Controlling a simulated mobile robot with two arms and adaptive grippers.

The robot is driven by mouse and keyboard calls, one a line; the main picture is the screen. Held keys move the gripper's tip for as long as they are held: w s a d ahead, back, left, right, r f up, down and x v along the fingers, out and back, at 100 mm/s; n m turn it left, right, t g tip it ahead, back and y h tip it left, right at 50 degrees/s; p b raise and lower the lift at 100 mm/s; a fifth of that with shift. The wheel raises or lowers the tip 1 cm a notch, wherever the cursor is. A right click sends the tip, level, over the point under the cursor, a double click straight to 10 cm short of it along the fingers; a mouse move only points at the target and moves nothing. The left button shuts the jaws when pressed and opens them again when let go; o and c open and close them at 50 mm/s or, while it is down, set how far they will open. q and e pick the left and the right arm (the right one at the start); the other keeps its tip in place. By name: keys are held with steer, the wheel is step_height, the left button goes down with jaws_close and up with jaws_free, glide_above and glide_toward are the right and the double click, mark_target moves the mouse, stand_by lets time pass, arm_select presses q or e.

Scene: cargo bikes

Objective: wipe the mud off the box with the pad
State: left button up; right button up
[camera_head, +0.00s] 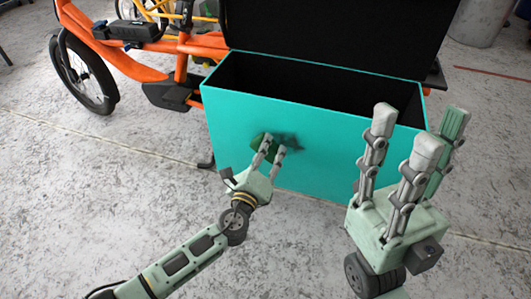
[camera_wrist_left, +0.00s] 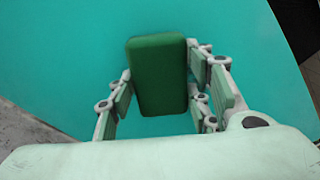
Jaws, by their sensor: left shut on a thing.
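The turquoise cargo box (camera_head: 235,115) stands open on the bike, with a dark interior. A dark mud smear (camera_head: 290,140) shows on its long front wall. My left gripper (camera_head: 270,146) is shut on the green pad (camera_head: 262,138), in front of that wall at the smear's left side. The left wrist view shows the pad (camera_wrist_left: 158,75) between the fingers, facing the turquoise wall. I cannot tell whether the pad touches the wall. The pad may hide part of the smear. My right gripper (camera_head: 416,125) is open and empty, in front of the box's right part.
The orange bike frame (camera_head: 135,62) and a black wheel (camera_head: 82,75) are at the upper left. The raised black lid (camera_head: 340,35) stands behind the box opening. A grey cylinder (camera_head: 478,20) is at the top right. The pale floor at the left is clear.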

arm_select(q)
steer(key=shift+w+d, duration=0.15)
steer(key=shift+w, duration=0.25)
steer(key=shift+w+d+b, duration=0.15)
steer(key=shift+w+b, duration=0.15)
steer(key=shift+w, duration=0.2)
stand_by(0.3)
